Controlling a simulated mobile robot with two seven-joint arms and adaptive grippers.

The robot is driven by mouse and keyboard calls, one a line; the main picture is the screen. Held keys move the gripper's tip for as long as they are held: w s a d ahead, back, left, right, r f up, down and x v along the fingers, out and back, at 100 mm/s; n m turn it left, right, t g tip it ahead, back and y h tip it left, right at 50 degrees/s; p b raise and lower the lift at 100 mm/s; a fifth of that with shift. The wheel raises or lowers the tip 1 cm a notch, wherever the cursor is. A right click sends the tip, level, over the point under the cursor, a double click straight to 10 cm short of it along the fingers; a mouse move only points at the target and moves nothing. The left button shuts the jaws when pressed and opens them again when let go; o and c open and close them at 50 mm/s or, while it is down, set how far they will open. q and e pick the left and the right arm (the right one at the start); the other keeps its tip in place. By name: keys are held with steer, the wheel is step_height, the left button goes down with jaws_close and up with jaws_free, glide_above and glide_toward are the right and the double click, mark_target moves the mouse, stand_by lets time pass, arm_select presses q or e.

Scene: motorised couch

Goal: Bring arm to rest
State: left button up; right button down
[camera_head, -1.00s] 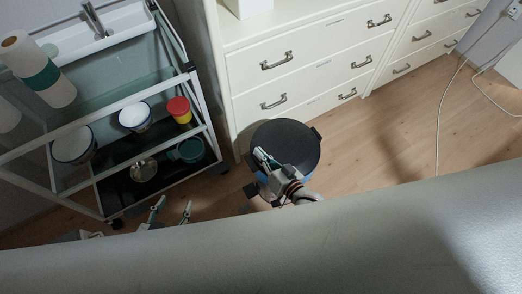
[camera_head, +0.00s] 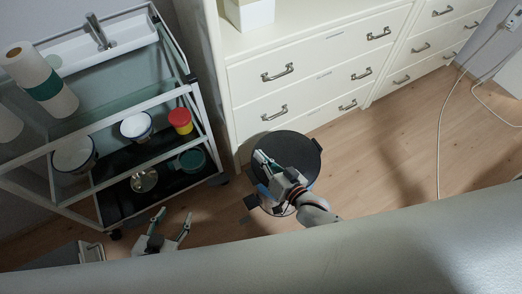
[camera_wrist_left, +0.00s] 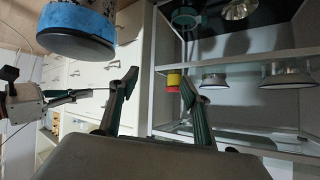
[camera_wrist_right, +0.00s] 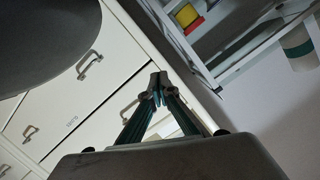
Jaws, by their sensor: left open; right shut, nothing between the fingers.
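My left gripper (camera_head: 172,226) is in the lower left of the head view, with its fingers spread and nothing between them. In the left wrist view its two fingers (camera_wrist_left: 158,90) stand wide apart. My right gripper (camera_head: 262,160) is in front of the round black top of a bin-like object (camera_head: 292,148). In the right wrist view its fingertips (camera_wrist_right: 157,84) meet with nothing between them. The right arm comes up from behind the large pale surface (camera_head: 330,262) along the bottom of the head view, which hides the lower parts of both arms.
A glass-shelved trolley (camera_head: 125,103) with bowls, a red-and-yellow pot (camera_head: 180,121) and a paper roll (camera_head: 42,80) stands left. A white drawer cabinet (camera_head: 315,75) is behind the bin. A cable (camera_head: 440,130) hangs at right. Wooden floor (camera_head: 390,150) is clear there.

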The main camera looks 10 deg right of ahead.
steer(key=shift+r, duration=2)
arm_select(q)
steer(key=p, duration=0.1)
steer(key=r+p, duration=0.1)
steer(key=shift+s+d+r+p, duration=0.15)
steer(key=shift+s+d+p, duration=0.15)
steer(key=shift+p, duration=0.05)
arm_select(e)
steer(key=s+d+f+n+g+h, duration=0.3)
steer(key=s+d, duration=0.9)
steer(key=s, duration=0.4)
steer(key=shift+d+n+g+h, duration=0.15)
steer(key=shift+n+g+h, duration=0.25)
steer(key=shift+n, duration=0.7)
arm_select(q)
steer(key=shift+w+r, duration=0.1)
steer(key=shift+r, duration=0.2)
arm_select(e)
steer(key=shift+f, duration=0.1)
